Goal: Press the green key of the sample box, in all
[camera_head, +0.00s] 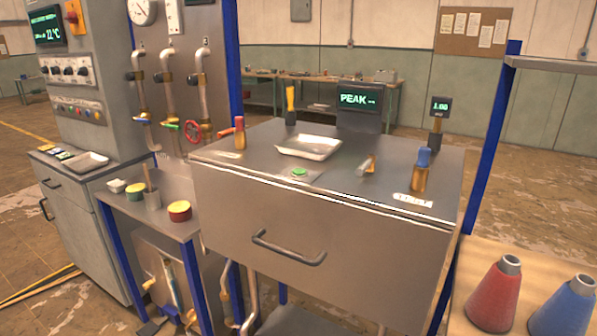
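A large grey metal box with a front handle (288,248) stands in the middle of the head view; I take it as the sample box (330,225). On its top, near the front edge, a round green key (299,172) sits on a small light plate. The key is unobstructed; I cannot tell if it is pressed. Neither of my grippers shows in this view.
On the box top are a white tray (309,146), a red-topped handle (239,132), a blue-topped one (421,169), a small valve (366,166) and a "PEAK" display (359,99). Red and blue cones (495,296) stand right. Pipes with valves (171,90) rise left.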

